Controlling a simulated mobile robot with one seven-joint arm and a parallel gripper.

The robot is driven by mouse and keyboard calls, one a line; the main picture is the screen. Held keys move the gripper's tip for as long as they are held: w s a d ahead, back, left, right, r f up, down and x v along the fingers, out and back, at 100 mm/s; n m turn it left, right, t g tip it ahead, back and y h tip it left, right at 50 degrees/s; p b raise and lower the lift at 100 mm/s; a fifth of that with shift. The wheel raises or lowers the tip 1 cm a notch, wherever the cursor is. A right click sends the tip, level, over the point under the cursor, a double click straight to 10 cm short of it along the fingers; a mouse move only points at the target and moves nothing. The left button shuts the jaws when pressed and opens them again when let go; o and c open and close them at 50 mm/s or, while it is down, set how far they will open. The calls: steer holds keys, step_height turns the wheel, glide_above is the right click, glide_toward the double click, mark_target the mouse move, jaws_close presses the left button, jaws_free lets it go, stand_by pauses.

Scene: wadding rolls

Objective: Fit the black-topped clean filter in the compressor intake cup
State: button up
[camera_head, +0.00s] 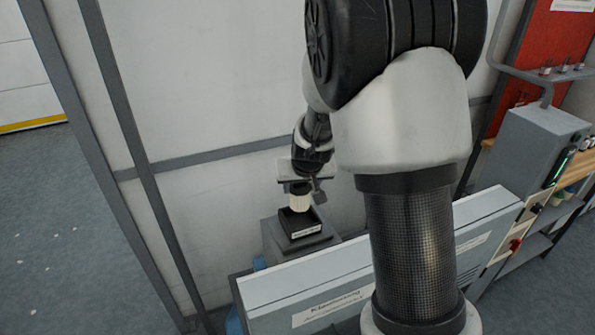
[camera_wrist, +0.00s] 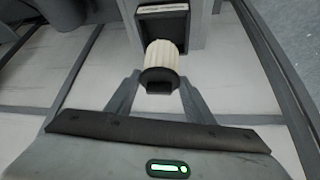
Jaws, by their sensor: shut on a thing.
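The black-topped clean filter (camera_wrist: 163,54) has a cream pleated body and a black cap with a small black block on it. My gripper (camera_wrist: 159,87) is shut on this filter at its black top. In the head view my gripper (camera_head: 303,187) points down with the filter's pale body (camera_head: 299,202) below it. The black square intake cup (camera_head: 301,230) with a pale label sits on a grey block under the filter. The cup also shows in the wrist view (camera_wrist: 146,14). The filter's lower end overlaps the cup's opening; I cannot tell how deep it is.
A long pale grey cabinet (camera_head: 350,289) with a label stands in front of the cup. A white wall panel with grey rails lies behind. A grey unit with controls (camera_head: 540,150) stands at the right. Open floor (camera_head: 60,220) lies at the left.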

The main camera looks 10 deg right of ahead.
mark_target(301, 202)
steer(key=shift+s+f+b, duration=0.1)
steer(key=shift+f+b, duration=2.6)
steer(key=shift+f, duration=0.3)
steer(key=shift+f+b, duration=0.6)
steer(key=shift+b, duration=0.3)
stand_by(0.4)
steer(key=o, duration=1.6)
steer(key=shift+c, duration=0.2)
steer(key=shift+r, duration=0.15)
steer(key=shift+r+p, duration=2.25)
steer(key=shift+r, duration=0.6)
